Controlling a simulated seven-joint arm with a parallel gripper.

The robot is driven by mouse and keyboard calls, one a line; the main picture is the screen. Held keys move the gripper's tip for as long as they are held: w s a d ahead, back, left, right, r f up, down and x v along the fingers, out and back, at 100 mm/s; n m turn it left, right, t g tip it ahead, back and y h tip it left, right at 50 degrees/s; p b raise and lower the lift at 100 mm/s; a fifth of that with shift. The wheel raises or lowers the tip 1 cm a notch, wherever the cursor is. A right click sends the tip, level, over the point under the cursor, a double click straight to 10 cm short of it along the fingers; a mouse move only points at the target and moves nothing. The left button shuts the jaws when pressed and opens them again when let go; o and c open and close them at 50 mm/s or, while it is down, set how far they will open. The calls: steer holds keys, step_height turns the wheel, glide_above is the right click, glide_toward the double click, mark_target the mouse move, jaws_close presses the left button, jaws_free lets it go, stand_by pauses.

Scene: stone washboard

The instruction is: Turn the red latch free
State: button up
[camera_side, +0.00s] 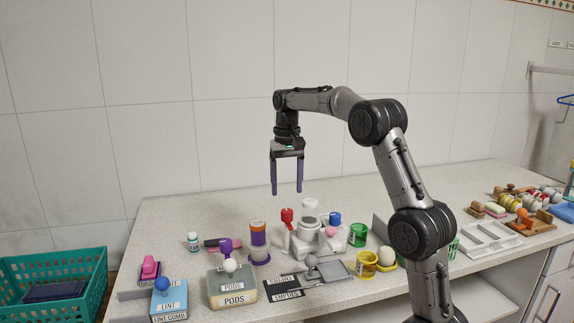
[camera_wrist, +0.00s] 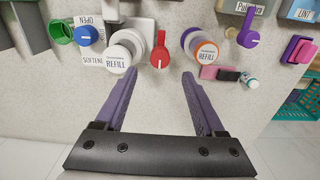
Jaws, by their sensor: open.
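The red latch (camera_side: 287,216) is an upright red handle with a rounded top, at the left side of a white dispenser unit (camera_side: 329,243). In the wrist view the red latch (camera_wrist: 160,52) shows with a white line on its knob, beside a white cap labelled REFILL (camera_wrist: 124,52). My gripper (camera_side: 287,192) is open and empty, pointing down above the latch and apart from it. In the wrist view my gripper (camera_wrist: 158,74) has its two purple fingers spread, with the latch just beyond the gap between the tips.
An orange and purple REFILL bottle (camera_side: 259,240) stands left of the latch. A PODS box (camera_side: 232,287), a LINT box (camera_side: 170,301) and a dark tray (camera_side: 283,288) sit toward the front. Green (camera_side: 358,235) and yellow (camera_side: 366,265) cups stand right. The air around my gripper is clear.

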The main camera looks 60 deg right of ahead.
step_height(320, 180, up, 7)
steer(key=shift+f, duration=0.15)
stand_by(0.4)
